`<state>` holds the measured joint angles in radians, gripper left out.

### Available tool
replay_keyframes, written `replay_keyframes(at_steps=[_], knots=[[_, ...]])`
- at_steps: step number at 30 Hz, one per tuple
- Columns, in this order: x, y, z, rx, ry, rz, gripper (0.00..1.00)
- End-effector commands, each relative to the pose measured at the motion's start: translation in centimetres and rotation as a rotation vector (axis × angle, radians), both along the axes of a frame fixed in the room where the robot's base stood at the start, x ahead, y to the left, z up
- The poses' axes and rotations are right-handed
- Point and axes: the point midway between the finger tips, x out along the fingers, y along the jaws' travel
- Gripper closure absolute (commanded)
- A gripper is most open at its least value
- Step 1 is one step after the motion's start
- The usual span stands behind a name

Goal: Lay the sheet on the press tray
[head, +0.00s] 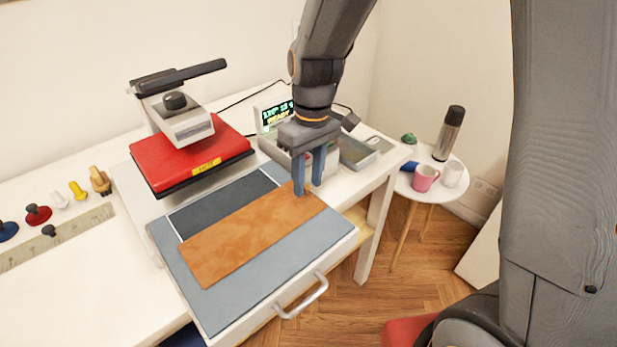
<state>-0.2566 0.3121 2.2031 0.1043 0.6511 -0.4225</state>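The sheet is an orange-brown rectangle (245,237) lying flat on the grey-blue press tray (330,236). It covers the near part of a dark, white-edged rectangle (220,205) on the tray, whose far part stays bare. The sheet lies askew to that outline and reaches past it toward the handle side and to the right. My gripper (308,190) points down at the sheet's far right end. Whether the fingertips touch the sheet is hard to tell.
The red heat press (190,158) stands behind the tray, its black handle raised. A small display (274,114) and a grey bin (357,153) are at the back right. A side table holds a pink mug (425,178) and a flask (449,134).

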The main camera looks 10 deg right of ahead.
Motion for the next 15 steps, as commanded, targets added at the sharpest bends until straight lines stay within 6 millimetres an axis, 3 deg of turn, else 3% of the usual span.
replay_keyframes(at_steps=[8, 15], knots=[[0.2, -0.1, 1.7, 0.001, -0.004, 0.001, 0.67], [0.4, -0.3, 6.4, 0.002, -0.006, -0.001, 0.67]])
